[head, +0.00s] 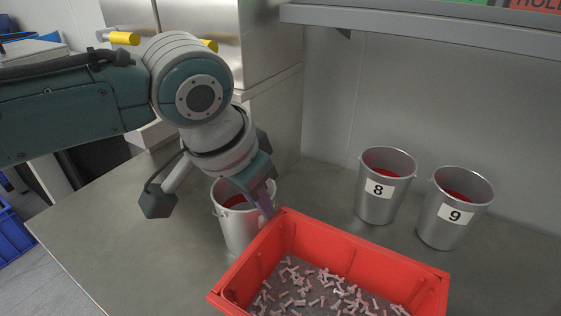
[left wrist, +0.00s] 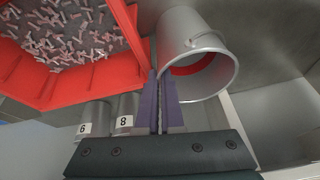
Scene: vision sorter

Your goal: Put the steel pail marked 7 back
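A steel pail (head: 232,225) with red inside stands upright, or nearly so, beside the left corner of the red bin. No number shows on it in either view. My left gripper (head: 266,205) reaches down to its right-hand rim. In the left wrist view, the purple fingers (left wrist: 161,105) are close together with the edge of the pail (left wrist: 195,40) between them. I cannot tell whether the pail's base touches the counter. My right gripper is not in view.
A red bin (head: 350,262) of small pinkish parts sits in front, close against the held pail. Pails marked 8 (head: 377,205) and 9 (head: 440,230) stand behind it by the wall, under a grey shelf (head: 430,28). The counter at left (head: 130,235) is clear.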

